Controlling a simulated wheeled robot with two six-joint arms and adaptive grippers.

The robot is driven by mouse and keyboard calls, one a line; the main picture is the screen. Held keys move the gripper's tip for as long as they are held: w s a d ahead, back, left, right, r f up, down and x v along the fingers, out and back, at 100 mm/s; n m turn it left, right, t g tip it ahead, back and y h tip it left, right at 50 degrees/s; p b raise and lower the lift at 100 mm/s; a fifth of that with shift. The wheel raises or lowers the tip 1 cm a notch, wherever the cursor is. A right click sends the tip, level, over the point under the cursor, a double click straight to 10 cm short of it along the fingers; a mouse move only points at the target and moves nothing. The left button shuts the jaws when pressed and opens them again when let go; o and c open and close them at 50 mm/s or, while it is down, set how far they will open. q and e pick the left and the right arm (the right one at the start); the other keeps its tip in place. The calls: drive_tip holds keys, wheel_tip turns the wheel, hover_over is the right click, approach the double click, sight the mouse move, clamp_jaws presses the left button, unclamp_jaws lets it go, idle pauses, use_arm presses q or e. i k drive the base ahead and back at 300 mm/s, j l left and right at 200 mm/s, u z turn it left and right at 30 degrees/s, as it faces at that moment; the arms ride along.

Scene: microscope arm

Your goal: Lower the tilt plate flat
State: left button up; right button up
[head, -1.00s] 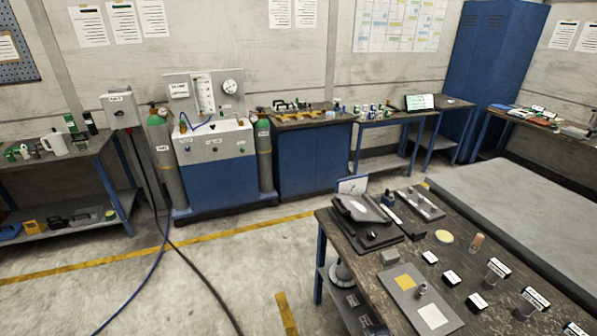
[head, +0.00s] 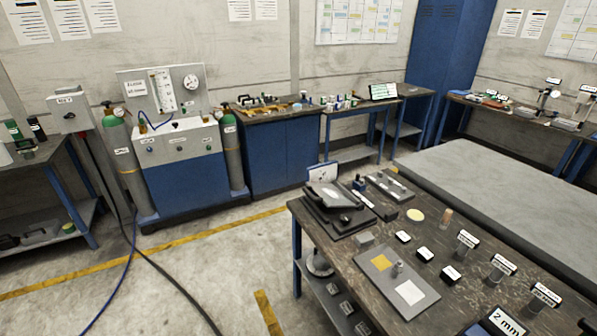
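The tilt plate looks to be the dark hinged plate (head: 331,196) on a black base (head: 337,218) at the far left corner of the dark workbench. Its upper surface is grey and it sits tilted above the base; the exact angle is hard to tell at this size. A small dark knob shows at its front right. Neither of my grippers is in the head view, and nothing touches the plate.
The workbench (head: 455,262) holds a grey tray (head: 389,301) with yellow and white squares, small black blocks, a cork-coloured cylinder (head: 446,218) and labelled posts (head: 498,269). A grey-topped table (head: 500,185) stands behind. A gas cabinet (head: 180,175) and hoses are at left. Floor is open left of the bench.

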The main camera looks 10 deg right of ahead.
sight(333, 195)
drive_tip(key=z, duration=0.65)
drive_tip(key=i+j+z, duration=0.4)
drive_tip(key=j, duration=0.25)
drive_tip(key=i+j+z, duration=0.25)
drive_tip(key=j, duration=0.15)
drive_tip(key=j+z, duration=0.2)
drive_tip(key=j, duration=0.15)
drive_tip(key=i+j+z, duration=0.2)
drive_tip(key=j, duration=0.25)
drive_tip(key=k, duration=0.05)
